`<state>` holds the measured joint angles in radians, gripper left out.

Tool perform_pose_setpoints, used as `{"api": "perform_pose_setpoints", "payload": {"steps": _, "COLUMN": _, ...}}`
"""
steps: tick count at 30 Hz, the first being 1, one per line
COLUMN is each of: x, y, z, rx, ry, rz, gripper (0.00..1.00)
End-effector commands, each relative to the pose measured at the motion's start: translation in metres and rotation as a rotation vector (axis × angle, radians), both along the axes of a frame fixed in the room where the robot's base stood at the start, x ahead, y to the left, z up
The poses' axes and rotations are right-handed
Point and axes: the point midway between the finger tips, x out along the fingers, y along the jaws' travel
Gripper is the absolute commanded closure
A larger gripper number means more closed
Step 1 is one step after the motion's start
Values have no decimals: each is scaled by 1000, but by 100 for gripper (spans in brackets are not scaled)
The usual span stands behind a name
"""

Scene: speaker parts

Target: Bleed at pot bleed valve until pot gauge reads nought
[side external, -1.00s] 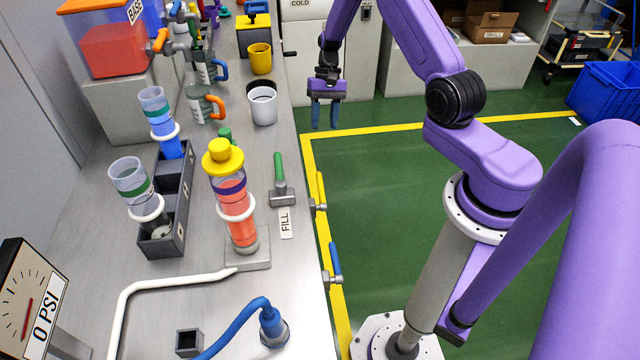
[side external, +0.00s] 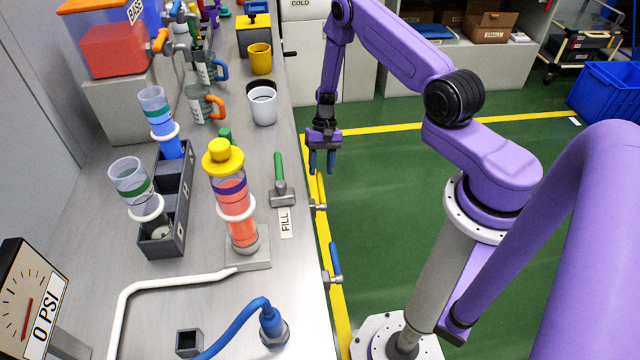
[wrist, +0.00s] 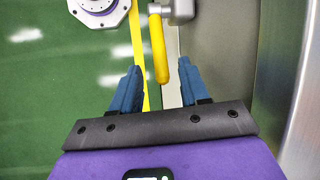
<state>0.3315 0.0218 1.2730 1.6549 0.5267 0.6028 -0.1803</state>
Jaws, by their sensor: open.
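The only gauge in view (side external: 22,290) has a tan face with a red needle, and its plate reads "0 PSI". A valve with a yellow lever (side external: 321,188) sits on the bench's front edge; no label shows on it, so I cannot tell if it is the pot bleed valve. My gripper (side external: 321,168) is open, fingers down, just above and behind this lever. In the wrist view the yellow lever (wrist: 158,50) shows between my two blue fingers (wrist: 159,66), with no contact visible. The clear pot (side external: 238,200) with red liquid and a yellow cap stands upright on the bench.
A second valve with a blue lever (side external: 335,260) is nearer on the same edge. A green-handled valve (side external: 280,180) lies by the "FILL" label (side external: 285,223). A white cup (side external: 263,107) and yellow cup (side external: 260,59) stand farther back. Open green floor lies right of the bench.

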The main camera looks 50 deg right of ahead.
Motion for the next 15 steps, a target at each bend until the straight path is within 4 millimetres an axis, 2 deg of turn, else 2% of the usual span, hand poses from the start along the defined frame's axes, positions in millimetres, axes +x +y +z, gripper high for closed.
{"api": "perform_pose_setpoints", "payload": {"steps": 6, "x": -7, "y": 14, "z": -33, "rx": 1, "ry": 2, "rz": 2, "gripper": 55}}
{"api": "perform_pose_setpoints", "payload": {"steps": 15, "x": -11, "y": 22, "z": -53, "rx": 0, "ry": -1, "rz": 1, "gripper": 55}}
